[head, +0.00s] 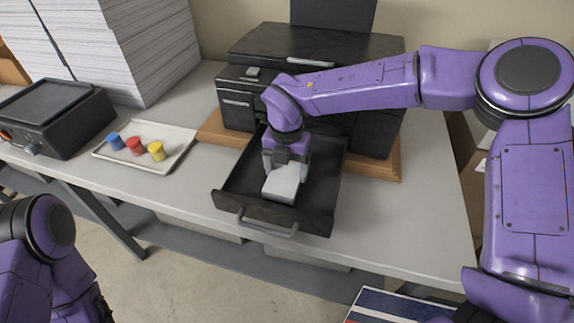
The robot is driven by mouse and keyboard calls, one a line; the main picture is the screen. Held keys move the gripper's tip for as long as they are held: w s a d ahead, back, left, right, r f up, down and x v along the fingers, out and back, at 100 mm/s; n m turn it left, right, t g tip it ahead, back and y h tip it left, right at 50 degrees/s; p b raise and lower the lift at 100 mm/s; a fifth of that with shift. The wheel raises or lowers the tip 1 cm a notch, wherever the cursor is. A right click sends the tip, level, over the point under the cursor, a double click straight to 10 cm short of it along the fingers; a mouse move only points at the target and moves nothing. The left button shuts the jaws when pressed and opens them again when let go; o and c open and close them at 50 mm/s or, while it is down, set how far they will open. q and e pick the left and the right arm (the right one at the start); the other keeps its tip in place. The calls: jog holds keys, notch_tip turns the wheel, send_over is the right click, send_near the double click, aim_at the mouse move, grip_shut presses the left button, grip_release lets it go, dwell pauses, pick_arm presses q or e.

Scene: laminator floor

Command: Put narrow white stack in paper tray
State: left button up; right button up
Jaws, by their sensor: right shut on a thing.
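The narrow white stack (282,185) is in the jaws of my right gripper (286,165). The gripper points down over the pulled-out black paper tray (230,193) of the printer. The stack is within the tray's walls as seen from above. I cannot tell whether it touches the tray floor. My left arm shows at the lower left, but its gripper is not clearly visible.
The black printer (320,48) stands behind the tray on a wooden board (212,130). A white tray (178,158) with red, blue and yellow pieces lies to the left. A black laminator (50,115) and tall paper stacks (150,50) stand farther left. The table front right is clear.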

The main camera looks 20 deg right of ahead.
aim_at(286, 170)
jog(key=shift+f, duration=0.25)
jog(key=shift+w+f, duration=0.15)
jog(key=shift+w, duration=0.1)
jog(key=shift+f, duration=0.1)
jog(key=o, duration=1.1)
jog(key=shift+s, duration=0.15)
jog(key=shift+o, duration=0.2)
jog(key=shift+r, duration=0.3)
notch_tip(286, 170, up, 12)
jog(key=b, duration=0.1)
jog(key=shift+b, duration=0.4)
jog(key=shift+f, duration=0.1)
